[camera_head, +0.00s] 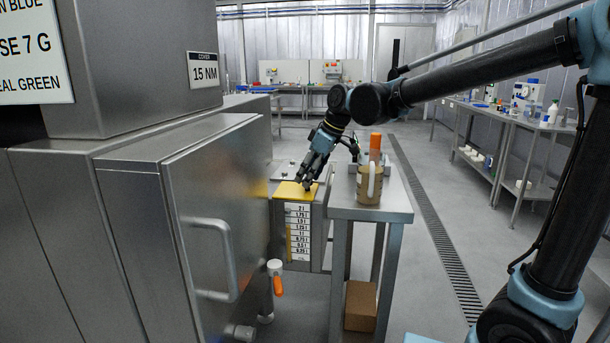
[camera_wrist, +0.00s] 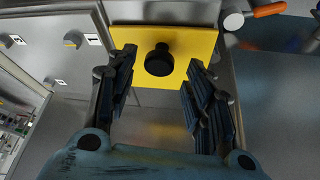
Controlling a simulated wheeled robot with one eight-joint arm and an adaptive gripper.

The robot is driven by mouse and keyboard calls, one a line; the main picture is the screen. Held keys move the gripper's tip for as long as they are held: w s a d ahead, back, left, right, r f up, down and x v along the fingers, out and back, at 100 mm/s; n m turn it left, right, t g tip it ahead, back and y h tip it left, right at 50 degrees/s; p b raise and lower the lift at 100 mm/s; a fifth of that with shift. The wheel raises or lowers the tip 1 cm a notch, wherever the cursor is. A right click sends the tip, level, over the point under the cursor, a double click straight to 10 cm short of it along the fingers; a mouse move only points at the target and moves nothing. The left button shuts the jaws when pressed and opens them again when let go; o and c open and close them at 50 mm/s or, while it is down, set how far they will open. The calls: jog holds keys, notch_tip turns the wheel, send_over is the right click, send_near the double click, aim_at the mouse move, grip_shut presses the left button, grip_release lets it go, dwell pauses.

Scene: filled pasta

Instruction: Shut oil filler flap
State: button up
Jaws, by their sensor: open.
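The yellow flap (camera_head: 289,190) is at the top of a metal box with a black-and-white litre scale (camera_head: 299,232) on its front. In the wrist view the flap (camera_wrist: 204,42) is a flat yellow plate with a round black knob (camera_wrist: 159,61) facing the camera. I cannot tell whether the flap is fully shut. My gripper (camera_head: 307,183) points down just over the flap. In the wrist view its fingers are spread on both sides of the knob, with gaps to it, and hold nothing. In the head view the fingers hide part of the flap and the knob.
A large steel cabinet (camera_head: 215,185) with a bar handle stands close on the left. A small steel table (camera_head: 390,205) on the right bears a brown container (camera_head: 369,188) and an orange-capped bottle. An orange-handled valve (camera_head: 277,283) is low in front. The floor drain runs along the right.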

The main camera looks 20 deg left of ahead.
jog(key=v, duration=1.2)
jog(key=shift+f, duration=0.1)
